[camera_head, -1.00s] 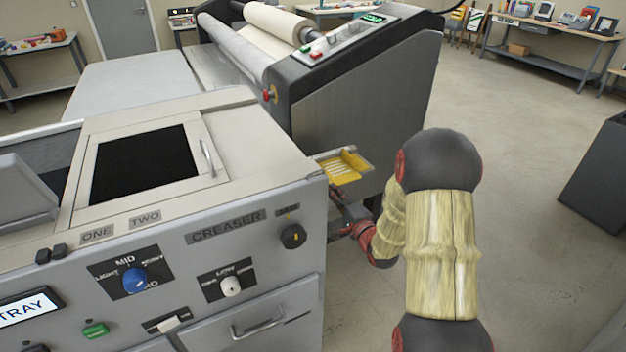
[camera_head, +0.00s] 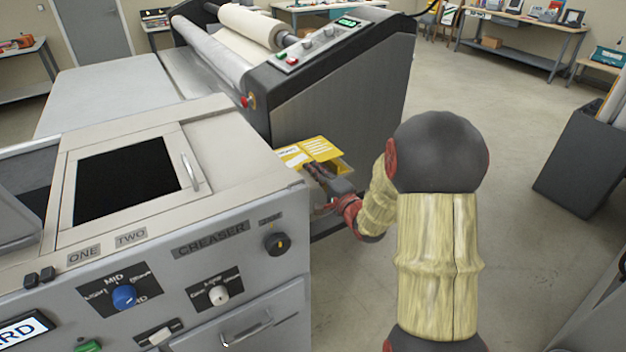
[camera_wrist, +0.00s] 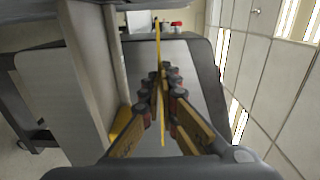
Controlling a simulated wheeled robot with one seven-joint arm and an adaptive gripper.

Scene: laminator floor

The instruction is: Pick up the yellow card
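The yellow card (camera_head: 320,148) shows at the right end of the creaser, with pale printing on it. It is above the small output tray (camera_head: 347,168). My gripper (camera_head: 308,170) reaches to it from the right and front. In the wrist view the card (camera_wrist: 157,45) is a thin, edge-on yellow strip. It runs between the two fingers of my gripper (camera_wrist: 160,78), which are closed on it. Part of the card is hidden behind the fingers in the head view. Some yellow also shows in the tray, and I cannot tell what it belongs to.
The grey creaser (camera_head: 230,275) stands close left of my gripper. The dark-sided laminator (camera_head: 340,115) with rollers stands behind it. Open floor (camera_head: 500,140) lies to the right, with a dark bin (camera_head: 585,160) farther over.

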